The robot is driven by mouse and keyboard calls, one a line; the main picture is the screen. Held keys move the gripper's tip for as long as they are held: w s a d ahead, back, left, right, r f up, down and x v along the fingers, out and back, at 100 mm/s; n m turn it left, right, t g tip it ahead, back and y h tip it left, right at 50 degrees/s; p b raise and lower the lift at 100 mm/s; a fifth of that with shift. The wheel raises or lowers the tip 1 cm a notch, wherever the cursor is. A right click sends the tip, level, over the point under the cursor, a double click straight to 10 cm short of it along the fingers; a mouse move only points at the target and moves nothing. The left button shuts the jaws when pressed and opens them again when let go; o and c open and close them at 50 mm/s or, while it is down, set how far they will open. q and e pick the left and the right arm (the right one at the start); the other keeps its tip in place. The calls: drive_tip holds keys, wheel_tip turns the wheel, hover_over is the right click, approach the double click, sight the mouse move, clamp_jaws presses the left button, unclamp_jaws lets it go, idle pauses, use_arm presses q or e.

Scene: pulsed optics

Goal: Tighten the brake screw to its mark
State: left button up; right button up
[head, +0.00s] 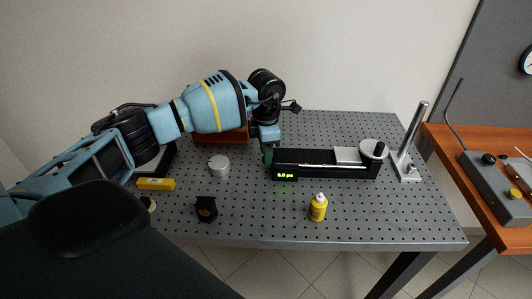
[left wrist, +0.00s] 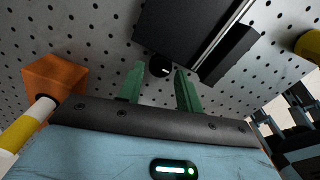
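A long black stage (head: 325,171) with a metal rail and a green lit readout (head: 286,176) lies on the perforated table. Its end shows at the top of the left wrist view (left wrist: 190,35). A small round black knob (left wrist: 161,66) with a pale mark sticks out of that end; it looks like the brake screw. My left gripper (head: 268,156) is at the stage's left end. Its green fingers (left wrist: 160,74) are open, one on each side of the knob, with visible gaps. In the head view the arm and fingers hide the knob. My right gripper is not in view.
On the perforated table (head: 240,228) are a yellow bottle (head: 318,208), a small black mount (head: 207,209), a white round puck (head: 218,166), a yellow box (head: 156,184) and an orange block (left wrist: 56,77). A metal post (head: 411,143) stands right. The front middle is clear.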

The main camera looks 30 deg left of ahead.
use_arm(q)
drive_tip(key=shift+f, duration=0.55)
drive_tip(key=c, duration=0.7)
